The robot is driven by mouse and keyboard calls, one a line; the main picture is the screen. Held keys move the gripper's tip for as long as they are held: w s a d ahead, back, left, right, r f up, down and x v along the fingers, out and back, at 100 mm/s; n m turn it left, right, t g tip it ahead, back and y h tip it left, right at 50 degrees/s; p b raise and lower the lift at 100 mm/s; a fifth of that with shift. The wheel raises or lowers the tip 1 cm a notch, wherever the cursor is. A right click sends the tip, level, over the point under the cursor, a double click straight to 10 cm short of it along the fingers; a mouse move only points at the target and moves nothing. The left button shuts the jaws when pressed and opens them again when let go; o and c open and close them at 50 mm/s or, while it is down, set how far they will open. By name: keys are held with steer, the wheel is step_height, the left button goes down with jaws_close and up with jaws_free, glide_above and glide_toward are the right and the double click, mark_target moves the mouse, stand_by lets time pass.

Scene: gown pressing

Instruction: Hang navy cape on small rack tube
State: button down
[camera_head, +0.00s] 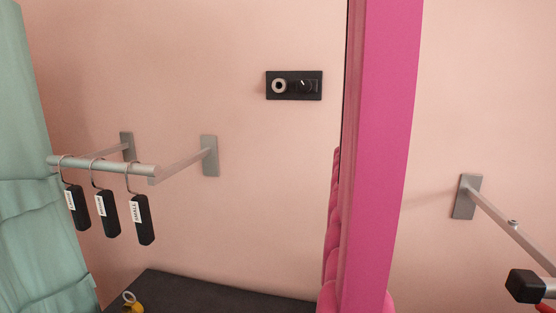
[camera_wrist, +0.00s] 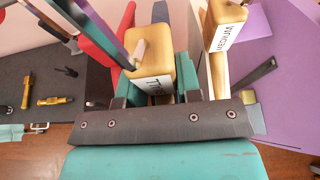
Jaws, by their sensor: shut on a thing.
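My gripper (camera_wrist: 160,92) shows only in the wrist view. Its teal and dark fingers are shut on a tan block (camera_wrist: 158,60) with a white label, partly readable as ending in "ALL". A second tan block (camera_wrist: 222,15) labelled "MEDIUM" stands just to the right, apart from the held one. I cannot make out the navy cape for certain; a dark blue patch (camera_wrist: 160,12) shows behind the held block. In the head view, a grey tube rack (camera_head: 110,165) on the wall at left carries several black tags on hooks; the rightmost tag (camera_head: 140,220) seems to read "SMALL".
A teal cloth (camera_head: 25,170) hangs at far left. A pink upright post (camera_head: 385,150) stands mid-right. Another wall rail (camera_head: 510,235) with a black block (camera_head: 525,286) is at right. A dark surface (camera_head: 200,295) lies below.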

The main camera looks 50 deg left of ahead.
steer(key=shift+w+a+p, duration=0.25)
steer(key=shift+w+a, duration=0.6)
steer(key=shift+w, duration=0.3)
steer(key=shift+w+a+p, duration=0.2)
steer(key=shift+w+a, duration=0.6)
steer(key=shift+w, duration=0.3)
